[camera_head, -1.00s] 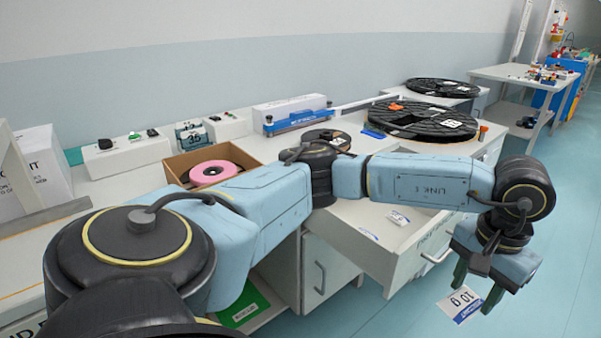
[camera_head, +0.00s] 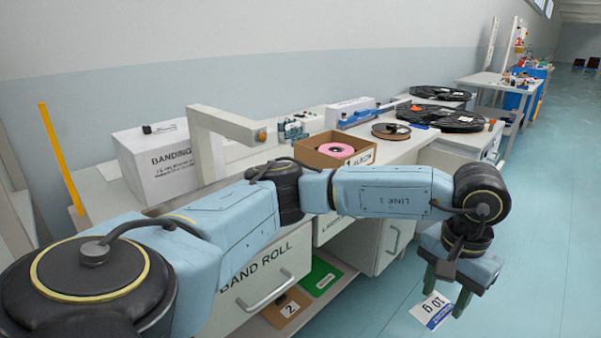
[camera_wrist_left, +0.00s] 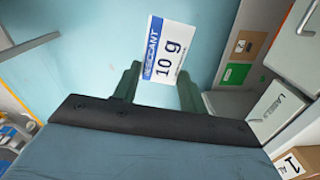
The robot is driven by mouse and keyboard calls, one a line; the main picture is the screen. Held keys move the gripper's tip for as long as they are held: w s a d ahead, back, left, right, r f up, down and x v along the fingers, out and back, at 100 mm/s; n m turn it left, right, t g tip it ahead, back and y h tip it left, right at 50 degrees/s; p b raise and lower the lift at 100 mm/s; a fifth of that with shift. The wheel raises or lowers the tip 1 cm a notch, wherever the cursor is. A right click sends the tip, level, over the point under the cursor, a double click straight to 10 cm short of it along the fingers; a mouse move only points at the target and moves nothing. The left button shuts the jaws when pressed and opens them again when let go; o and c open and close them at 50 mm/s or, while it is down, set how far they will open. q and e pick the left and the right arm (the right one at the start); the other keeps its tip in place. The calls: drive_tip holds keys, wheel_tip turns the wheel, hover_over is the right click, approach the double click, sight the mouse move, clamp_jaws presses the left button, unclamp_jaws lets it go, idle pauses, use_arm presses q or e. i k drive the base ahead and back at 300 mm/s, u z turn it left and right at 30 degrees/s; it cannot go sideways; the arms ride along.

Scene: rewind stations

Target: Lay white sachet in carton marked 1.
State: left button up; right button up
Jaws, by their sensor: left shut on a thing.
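My left gripper (camera_head: 448,287) is shut on the white sachet (camera_head: 432,309), which hangs over the open floor. In the left wrist view the sachet (camera_wrist_left: 168,50) reads "10 g", with a blue band, and sticks out between the fingertips (camera_wrist_left: 155,82). An open brown carton (camera_head: 309,154) with a pink roll (camera_head: 337,150) in it stands on the worktop, behind my left forearm. In the left wrist view a cardboard side marked 1 (camera_wrist_left: 290,163) shows at the bottom right corner. My right gripper is not in view.
A brown carton marked 2 (camera_head: 286,311) and a green one (camera_head: 320,279) lie on the low shelf. A white box (camera_head: 160,165) and a grey post with an arm (camera_head: 205,135) stand at left. Black reels (camera_head: 440,117) lie farther back. The floor at right is clear.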

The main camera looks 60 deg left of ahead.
sight(336, 149)
drive_tip(key=k, duration=0.35)
drive_tip(key=u, duration=1)
drive_tip(key=i, duration=0.55)
drive_tip(key=u, duration=0.05)
